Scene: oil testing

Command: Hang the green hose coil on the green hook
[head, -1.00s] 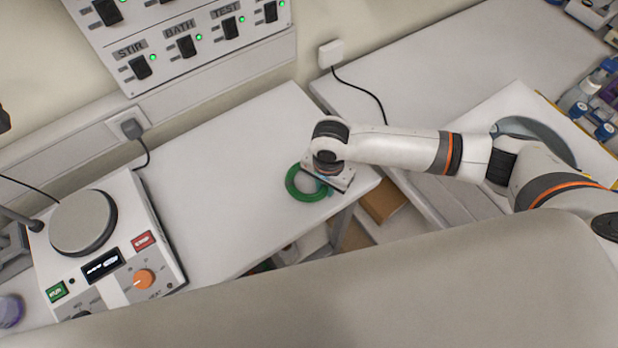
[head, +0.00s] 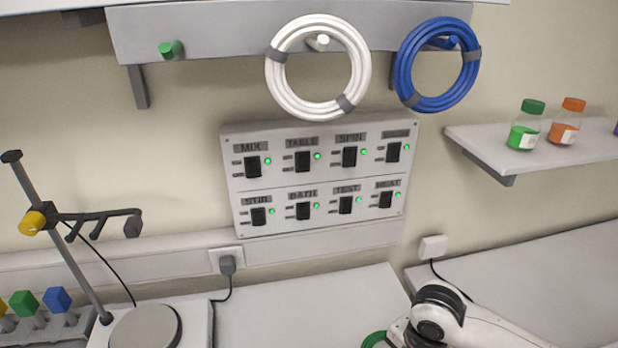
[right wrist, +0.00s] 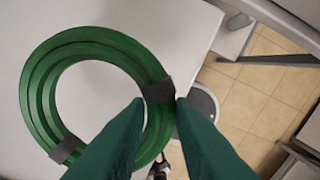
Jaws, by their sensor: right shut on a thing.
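The green hose coil (right wrist: 40,90) lies at the white table's edge in the right wrist view, with dark grey bands around it. Only a small part of the coil (head: 374,340) shows at the bottom of the head view. My right gripper (right wrist: 158,100) is shut on the coil's right side, close to one band. In the head view my right wrist hides the fingers. The green hook (head: 171,49) is a bare peg on the grey wall rail (head: 220,35), at upper left. My left gripper is not in view.
A white coil (head: 280,85) and a blue coil (head: 405,70) hang on pegs to the right of the green hook. A switch panel (head: 320,178) is below them. A clamp stand (head: 65,245) rises at left. A shelf (head: 540,158) with bottles is at right.

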